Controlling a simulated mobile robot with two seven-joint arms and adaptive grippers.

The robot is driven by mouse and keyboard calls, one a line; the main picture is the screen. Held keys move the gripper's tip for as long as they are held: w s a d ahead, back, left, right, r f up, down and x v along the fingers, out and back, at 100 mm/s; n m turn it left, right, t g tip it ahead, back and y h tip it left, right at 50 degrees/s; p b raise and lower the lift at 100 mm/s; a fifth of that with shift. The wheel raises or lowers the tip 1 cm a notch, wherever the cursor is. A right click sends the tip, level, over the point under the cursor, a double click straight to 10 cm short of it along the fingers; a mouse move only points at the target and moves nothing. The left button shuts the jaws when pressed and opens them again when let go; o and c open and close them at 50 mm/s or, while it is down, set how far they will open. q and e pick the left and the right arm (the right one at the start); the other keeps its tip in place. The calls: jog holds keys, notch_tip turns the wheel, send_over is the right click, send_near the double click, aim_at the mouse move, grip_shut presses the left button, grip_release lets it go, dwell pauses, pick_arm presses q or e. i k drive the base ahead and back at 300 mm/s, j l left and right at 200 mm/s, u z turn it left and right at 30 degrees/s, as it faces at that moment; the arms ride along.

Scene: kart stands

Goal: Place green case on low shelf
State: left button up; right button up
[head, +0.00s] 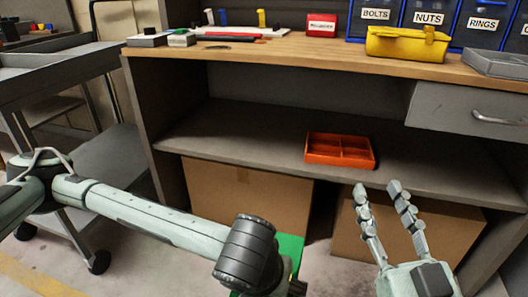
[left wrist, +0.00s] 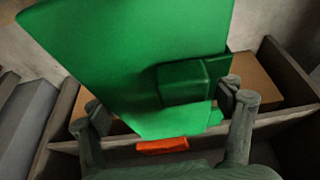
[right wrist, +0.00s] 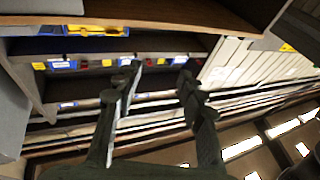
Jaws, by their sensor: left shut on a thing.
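The green case (head: 291,246) shows only in part in the head view, behind my left arm's dark wrist joint. In the left wrist view the green case (left wrist: 120,50) fills much of the picture, with its block-like handle part between the fingers. My left gripper (left wrist: 166,108) is shut on it; the exact contact is hard to see. The case is in front of and below the low shelf (head: 240,130), apart from it. My right gripper (head: 379,190) is open and empty in front of the shelf's right part.
An orange divided tray (head: 340,151) sits on the low shelf; the shelf is clear to its left. Cardboard boxes (head: 235,195) stand underneath. A yellow case (head: 408,44) and several blue bins are on the worktop (head: 300,50). A grey cart (head: 110,150) stands at left.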

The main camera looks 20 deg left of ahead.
aim_at(288, 147)
jog(key=i+j, duration=0.15)
jog(key=i, duration=0.3)
jog(key=i+j, duration=0.1)
jog(key=i, duration=0.4)
jog(key=i+j, duration=0.15)
jog(key=i, duration=0.3)
